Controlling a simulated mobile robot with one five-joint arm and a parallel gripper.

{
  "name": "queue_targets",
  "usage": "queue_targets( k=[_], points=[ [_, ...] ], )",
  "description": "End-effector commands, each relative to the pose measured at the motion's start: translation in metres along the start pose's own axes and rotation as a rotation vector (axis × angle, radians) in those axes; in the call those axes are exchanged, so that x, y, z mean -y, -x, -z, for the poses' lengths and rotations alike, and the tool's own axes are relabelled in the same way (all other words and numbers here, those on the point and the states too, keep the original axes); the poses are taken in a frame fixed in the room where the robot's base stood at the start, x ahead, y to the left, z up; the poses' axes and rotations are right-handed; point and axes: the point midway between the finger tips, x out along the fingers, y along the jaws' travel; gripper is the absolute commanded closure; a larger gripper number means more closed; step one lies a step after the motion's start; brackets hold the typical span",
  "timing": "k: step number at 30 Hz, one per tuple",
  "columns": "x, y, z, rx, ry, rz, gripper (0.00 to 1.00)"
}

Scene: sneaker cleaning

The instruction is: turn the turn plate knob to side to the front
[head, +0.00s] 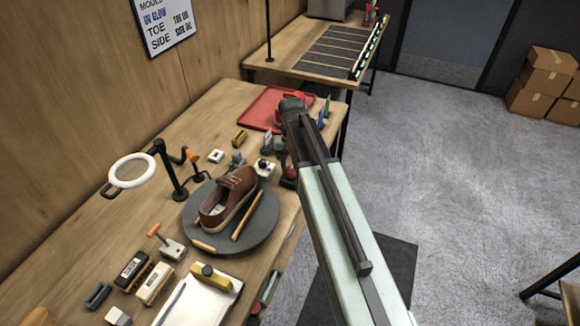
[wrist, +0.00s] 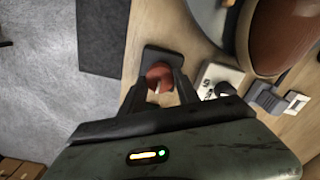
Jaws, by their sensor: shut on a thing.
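The turn plate knob (wrist: 158,71) is a round red-brown knob with a pale mark, on a dark base (wrist: 152,52) at the table's edge. My gripper (wrist: 161,84) is shut on it, one finger on each side. In the head view my gripper (head: 289,168) reaches down at the table's right edge, and my arm partly hides the knob. The round dark grey turn plate (head: 265,232) carries a brown shoe (head: 226,202), which also shows in the wrist view (wrist: 285,35). I cannot read which side the knob points to.
A white box with a black knob (wrist: 218,76) stands close right of my gripper in the wrist view. Brushes, a white tray (head: 218,300), a ring lamp (head: 131,171) and a red tray (head: 258,110) crowd the table. The grey floor (head: 450,190) right of it is open.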

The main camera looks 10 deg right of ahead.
Motion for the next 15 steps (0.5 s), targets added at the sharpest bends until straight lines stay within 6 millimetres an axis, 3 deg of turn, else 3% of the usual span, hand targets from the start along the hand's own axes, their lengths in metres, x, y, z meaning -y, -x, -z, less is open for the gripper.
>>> queue_targets(
  k=[12, 13, 15],
  points=[
    [0.0001, 0.0000, 0.0008, -0.002, -0.007, 0.001, 1.00],
    [0.0001, 0.0000, 0.0008, -0.002, -0.007, 0.001, 0.60],
    [0.0000, -0.0001, 0.0007, -0.002, -0.007, 0.001, 0.41]
  ],
)
